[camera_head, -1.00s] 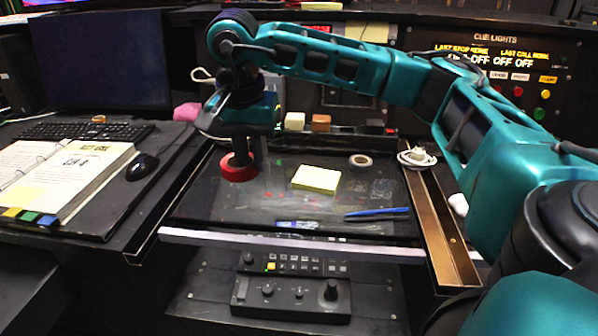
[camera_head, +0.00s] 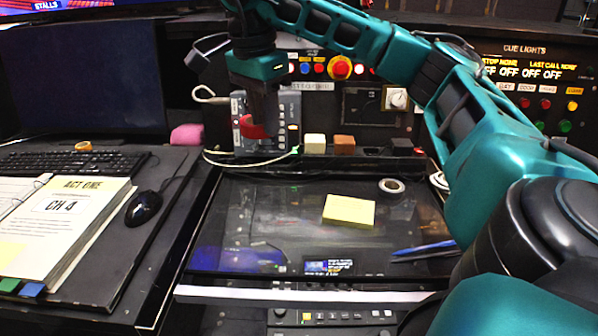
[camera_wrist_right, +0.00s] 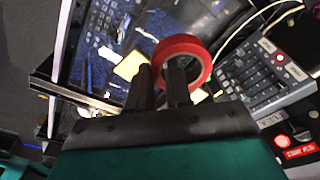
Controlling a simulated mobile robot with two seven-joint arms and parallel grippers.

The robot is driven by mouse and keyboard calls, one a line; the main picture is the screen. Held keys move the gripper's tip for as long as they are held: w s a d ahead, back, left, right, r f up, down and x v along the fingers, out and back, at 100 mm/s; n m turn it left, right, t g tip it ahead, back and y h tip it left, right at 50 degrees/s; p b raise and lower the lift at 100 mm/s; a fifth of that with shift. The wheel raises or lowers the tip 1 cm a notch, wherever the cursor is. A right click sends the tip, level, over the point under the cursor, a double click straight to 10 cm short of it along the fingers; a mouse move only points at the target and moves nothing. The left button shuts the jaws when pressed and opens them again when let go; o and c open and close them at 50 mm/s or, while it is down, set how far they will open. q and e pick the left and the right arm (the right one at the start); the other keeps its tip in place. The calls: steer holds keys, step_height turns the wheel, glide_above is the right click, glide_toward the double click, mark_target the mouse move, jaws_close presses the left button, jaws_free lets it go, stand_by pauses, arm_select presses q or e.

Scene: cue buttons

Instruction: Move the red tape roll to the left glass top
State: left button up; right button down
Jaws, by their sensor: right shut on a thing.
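The red tape roll (camera_head: 254,128) is held up in the air by my right gripper (camera_head: 264,120), in front of the grey keypad device at the back of the desk. In the right wrist view the red tape roll (camera_wrist_right: 188,50) shows as a ring, with its wall between the dark fingers of my right gripper (camera_wrist_right: 163,72). The glass top (camera_head: 290,225) lies below it and to the right, a dark glossy panel in the middle of the desk. My left gripper is not in view.
On the glass top are a yellow note pad (camera_head: 349,210), a grey tape roll (camera_head: 391,185) and blue pens (camera_head: 422,249). A keyboard (camera_head: 75,162), mouse (camera_head: 143,207) and open script binder (camera_head: 65,225) cover the left desk. White and brown blocks (camera_head: 344,144) stand on the back ledge.

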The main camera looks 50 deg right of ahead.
step_height(320, 180, down, 3)
steer(key=shift+s+f+b, duration=0.1)
steer(key=shift+b, duration=0.6)
steer(key=b, duration=0.4)
glide_above(274, 221)
step_height(274, 221, down, 11)
steer(key=shift+a, duration=0.1)
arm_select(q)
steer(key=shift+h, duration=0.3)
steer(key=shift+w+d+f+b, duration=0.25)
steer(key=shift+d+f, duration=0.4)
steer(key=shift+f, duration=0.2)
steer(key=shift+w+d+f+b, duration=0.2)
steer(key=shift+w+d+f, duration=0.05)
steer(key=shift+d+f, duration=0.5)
arm_select(e)
steer(key=shift+f, duration=2.5)
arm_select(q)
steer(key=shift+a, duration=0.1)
arm_select(e)
steer(key=shift+f, duration=0.15)
steer(key=c, duration=1)
jaws_free()
steer(key=shift+c, duration=0.2)
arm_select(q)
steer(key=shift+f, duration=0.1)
